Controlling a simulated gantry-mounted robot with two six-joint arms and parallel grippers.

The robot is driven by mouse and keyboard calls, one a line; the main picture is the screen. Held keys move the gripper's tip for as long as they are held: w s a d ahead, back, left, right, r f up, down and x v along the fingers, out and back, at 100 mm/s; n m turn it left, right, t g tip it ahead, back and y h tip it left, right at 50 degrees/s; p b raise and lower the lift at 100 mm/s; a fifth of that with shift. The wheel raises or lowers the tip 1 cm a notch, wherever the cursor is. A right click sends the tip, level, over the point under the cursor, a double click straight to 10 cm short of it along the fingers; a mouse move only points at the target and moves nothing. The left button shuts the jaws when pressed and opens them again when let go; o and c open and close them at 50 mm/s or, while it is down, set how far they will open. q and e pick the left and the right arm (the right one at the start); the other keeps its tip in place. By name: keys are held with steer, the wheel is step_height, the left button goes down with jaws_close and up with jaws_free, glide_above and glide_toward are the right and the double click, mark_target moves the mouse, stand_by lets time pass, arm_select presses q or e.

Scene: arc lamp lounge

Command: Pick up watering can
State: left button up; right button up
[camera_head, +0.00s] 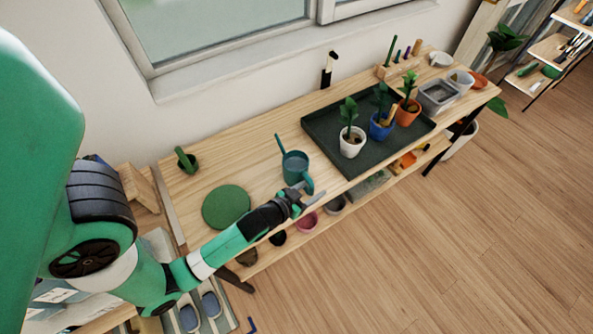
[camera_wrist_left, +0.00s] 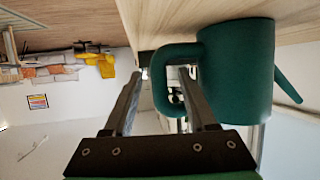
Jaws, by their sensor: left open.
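The watering can (camera_head: 294,167) is teal and stands on the wooden table near its front edge, with its thin spout pointing to the back left. Its handle faces my left gripper (camera_head: 305,196), which is at the table's front edge. In the left wrist view, the can (camera_wrist_left: 236,70) fills the upper right and looks turned over. There, the fingers of my left gripper (camera_wrist_left: 160,76) are apart, with the can's handle loop showing at and between their tips. I cannot tell whether a finger touches the handle. My right gripper is not in view.
A round green mat (camera_head: 226,206) lies left of the can. A dark tray (camera_head: 326,138) with several potted plants stands to its right. A lower shelf with pots runs beneath the table's front edge.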

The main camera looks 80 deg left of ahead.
arm_select(q)
jaws_close()
steer(key=shift+r, duration=0.1)
stand_by(1.3)
